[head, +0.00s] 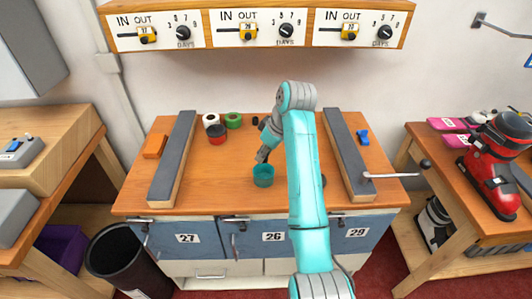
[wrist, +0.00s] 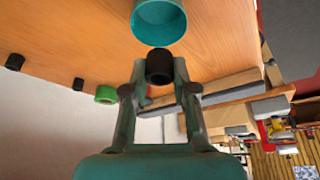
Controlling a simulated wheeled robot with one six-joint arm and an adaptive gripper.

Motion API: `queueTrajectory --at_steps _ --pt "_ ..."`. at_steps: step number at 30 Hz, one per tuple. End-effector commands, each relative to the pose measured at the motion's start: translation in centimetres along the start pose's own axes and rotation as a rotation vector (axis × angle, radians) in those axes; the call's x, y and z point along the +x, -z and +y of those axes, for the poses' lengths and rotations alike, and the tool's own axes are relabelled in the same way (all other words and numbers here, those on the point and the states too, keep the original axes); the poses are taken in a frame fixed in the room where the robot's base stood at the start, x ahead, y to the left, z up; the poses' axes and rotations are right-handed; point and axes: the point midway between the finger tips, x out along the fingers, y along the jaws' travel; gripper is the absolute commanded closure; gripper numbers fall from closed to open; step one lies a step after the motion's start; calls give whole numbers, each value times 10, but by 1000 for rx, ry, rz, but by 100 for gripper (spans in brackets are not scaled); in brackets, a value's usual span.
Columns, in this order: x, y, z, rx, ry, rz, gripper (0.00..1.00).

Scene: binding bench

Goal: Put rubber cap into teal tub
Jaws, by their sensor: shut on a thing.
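My gripper (wrist: 159,70) is shut on a black rubber cap (wrist: 159,64), which sits between the fingertips in the wrist view. The teal tub (head: 263,175) stands on the wooden bench near its front middle. It also shows in the wrist view (wrist: 159,26), just beyond the cap, with its open mouth partly cut by the top edge. In the head view my gripper (head: 262,157) is just behind and above the tub. The cap cannot be made out clearly there. The cap appears apart from the tub.
Two long grey-topped rails (head: 173,160) and (head: 347,150) flank the bench (head: 220,180). Green tape (head: 233,120), a white roll (head: 210,119), a red-and-black roll (head: 216,135) and a small black piece (head: 255,121) stand at the back. An orange block (head: 154,146) and blue clip (head: 363,137) lie outside the rails.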

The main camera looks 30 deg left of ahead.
Motion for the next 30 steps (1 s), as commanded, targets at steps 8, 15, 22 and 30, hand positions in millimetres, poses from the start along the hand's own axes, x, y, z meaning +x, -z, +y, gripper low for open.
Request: queueTrajectory --at_steps 8,15,22,30 --pt "0 1 0 0 0 0 92" --pt "1 0 0 0 0 0 92" --pt "8 -3 0 0 0 0 92" --pt "19 -7 0 0 0 0 92"
